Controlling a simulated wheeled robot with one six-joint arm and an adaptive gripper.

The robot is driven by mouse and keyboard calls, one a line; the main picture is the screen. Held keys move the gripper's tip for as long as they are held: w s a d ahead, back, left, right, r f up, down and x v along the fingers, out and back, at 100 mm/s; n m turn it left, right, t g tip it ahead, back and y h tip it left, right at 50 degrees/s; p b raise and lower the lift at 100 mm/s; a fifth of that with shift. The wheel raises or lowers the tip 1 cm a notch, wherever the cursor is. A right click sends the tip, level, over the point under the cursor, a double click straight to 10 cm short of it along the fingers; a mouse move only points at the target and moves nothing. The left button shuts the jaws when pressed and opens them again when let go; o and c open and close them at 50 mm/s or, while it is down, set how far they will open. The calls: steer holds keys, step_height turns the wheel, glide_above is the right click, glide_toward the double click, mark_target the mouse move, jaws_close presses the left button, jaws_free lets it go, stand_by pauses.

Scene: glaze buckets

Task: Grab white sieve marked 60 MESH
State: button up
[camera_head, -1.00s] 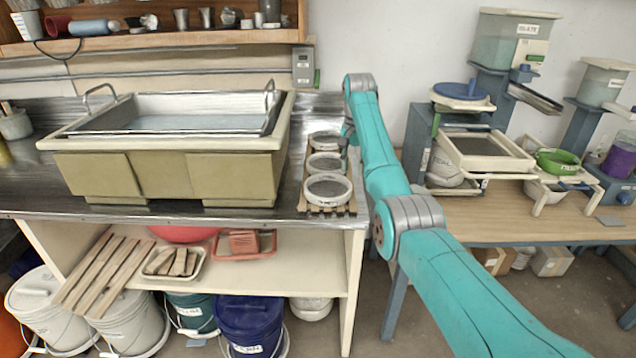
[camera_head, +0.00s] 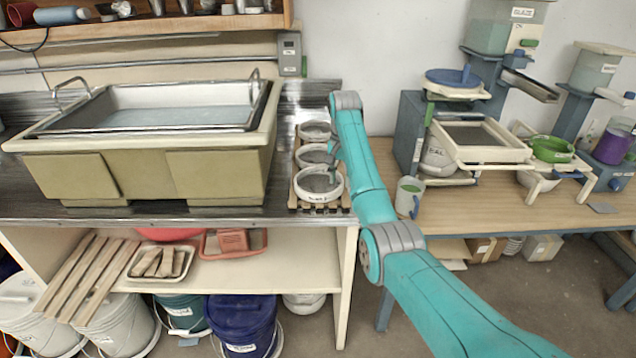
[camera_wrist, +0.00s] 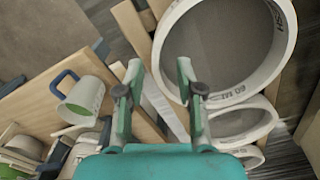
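Three round white sieves stand in a row on a slatted wooden rack. My gripper (camera_wrist: 160,82) is open and empty beside the front sieve. One finger overlaps that sieve's rim in the wrist view; whether they touch I cannot tell. In the head view my gripper (camera_head: 333,172) is at the far right edge of the front sieve.
A sink (camera_head: 160,125) stands left of the rack on the metal counter (camera_head: 230,212). A white mug (camera_head: 408,196) with green inside and a blue handle stands on the wooden table (camera_head: 470,212) at right. Buckets (camera_head: 240,322) stand below. A gap separates counter and table.

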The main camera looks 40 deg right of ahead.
steer(key=shift+f, duration=1.25)
jaws_close()
